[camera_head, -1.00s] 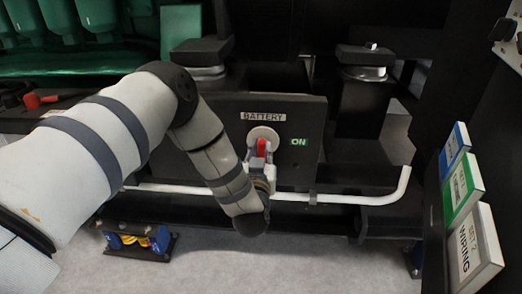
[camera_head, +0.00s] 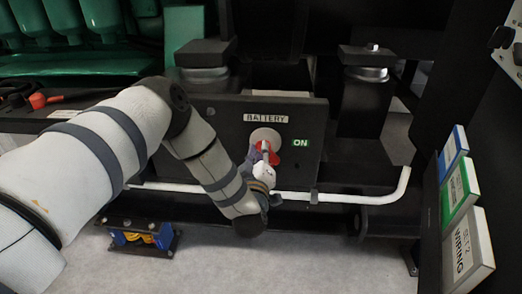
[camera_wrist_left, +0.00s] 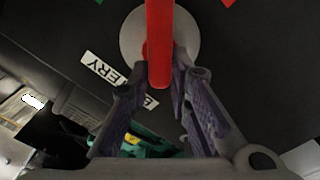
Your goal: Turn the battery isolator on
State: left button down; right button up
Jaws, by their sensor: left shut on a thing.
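The battery isolator's red handle (camera_head: 267,150) sits on a round pale disc (camera_head: 263,135) on a black panel under a BATTERY label (camera_head: 265,118). A green ON label (camera_head: 301,142) is to the right of the disc. My left gripper (camera_head: 262,158) is at the handle and partly covers it. In the left wrist view the red handle (camera_wrist_left: 159,45) reaches down between the fingertips of my left gripper (camera_wrist_left: 158,82), which is shut on it. The pale disc (camera_wrist_left: 185,40) is behind it there. My right gripper is not in view.
A white pipe (camera_head: 350,198) runs across below the panel and bends up at the right. Labelled binders (camera_head: 466,250) stand at the far right. A blue and yellow mount (camera_head: 140,238) is low on the left. Dark round mounts (camera_head: 365,65) are above the panel.

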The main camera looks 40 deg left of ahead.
pick_arm(q)
jog(key=n, duration=0.4)
jog(key=shift+s+a+f+n, duration=0.1)
jog(key=shift+a+f+n, duration=0.05)
jog(key=shift+f+n, duration=0.15)
jog(key=shift+f+n+b, duration=0.15)
jog(key=shift+n+b, duration=0.05)
jog(key=shift+n, duration=0.9)
jog(key=shift+f+n+b, duration=0.1)
jog(key=shift+n+b, duration=0.05)
jog(key=shift+n, duration=0.95)
jog(key=c, duration=1.5)
grip_release()
jog(key=v, duration=0.7)
jog(key=shift+s+d, duration=0.2)
